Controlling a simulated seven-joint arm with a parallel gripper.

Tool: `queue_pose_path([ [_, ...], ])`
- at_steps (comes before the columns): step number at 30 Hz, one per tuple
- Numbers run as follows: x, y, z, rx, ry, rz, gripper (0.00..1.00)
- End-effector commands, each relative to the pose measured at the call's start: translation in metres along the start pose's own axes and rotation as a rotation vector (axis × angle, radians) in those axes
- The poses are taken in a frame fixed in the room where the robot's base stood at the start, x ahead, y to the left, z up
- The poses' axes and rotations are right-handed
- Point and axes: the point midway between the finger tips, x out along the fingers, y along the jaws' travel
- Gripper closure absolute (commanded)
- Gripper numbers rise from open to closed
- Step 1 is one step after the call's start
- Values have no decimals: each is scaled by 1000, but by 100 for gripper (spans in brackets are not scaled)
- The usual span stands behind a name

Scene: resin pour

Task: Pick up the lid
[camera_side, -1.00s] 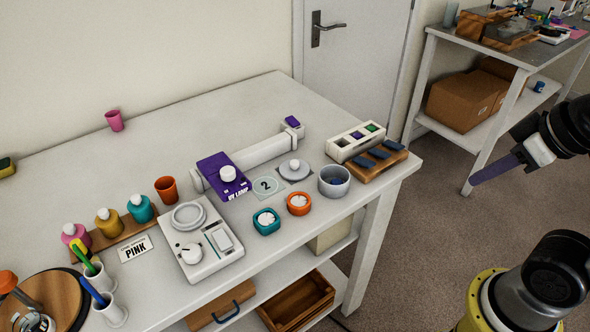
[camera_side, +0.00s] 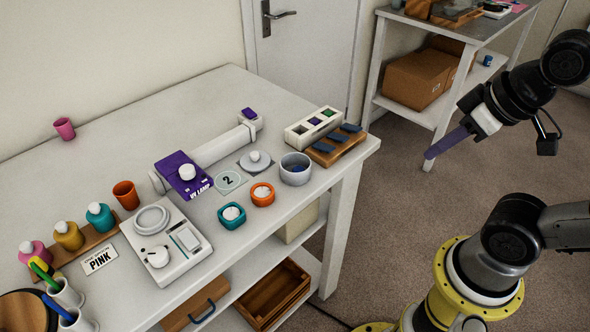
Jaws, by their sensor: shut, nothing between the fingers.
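The lid (camera_side: 255,158) is a round grey disc with a pale knob. It lies flat on the table, on a grey marker, between the "2" marker and the grey cup. My gripper (camera_side: 429,158) is shut and empty. Its purple fingers hang over the floor, beyond the table's right edge and well away from the lid. Nothing covers the lid.
The grey cup (camera_side: 295,170) stands close to the right of the lid. The purple UV lamp (camera_side: 183,172) is to its left. An orange timer (camera_side: 262,194) and a teal timer (camera_side: 231,215) sit in front. A wooden rack (camera_side: 337,146) is near the right edge.

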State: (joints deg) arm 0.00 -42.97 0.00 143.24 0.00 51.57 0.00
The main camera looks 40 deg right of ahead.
Motion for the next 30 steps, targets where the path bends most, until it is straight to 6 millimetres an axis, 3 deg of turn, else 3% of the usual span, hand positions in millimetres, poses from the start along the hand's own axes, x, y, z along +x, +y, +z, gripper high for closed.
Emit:
queue_pose_path([
  [7,0,0,0,0,0,0,98],
  [23,0,0,0,0,0,0,3],
  [30,0,0,0,-3,0,0,0],
])
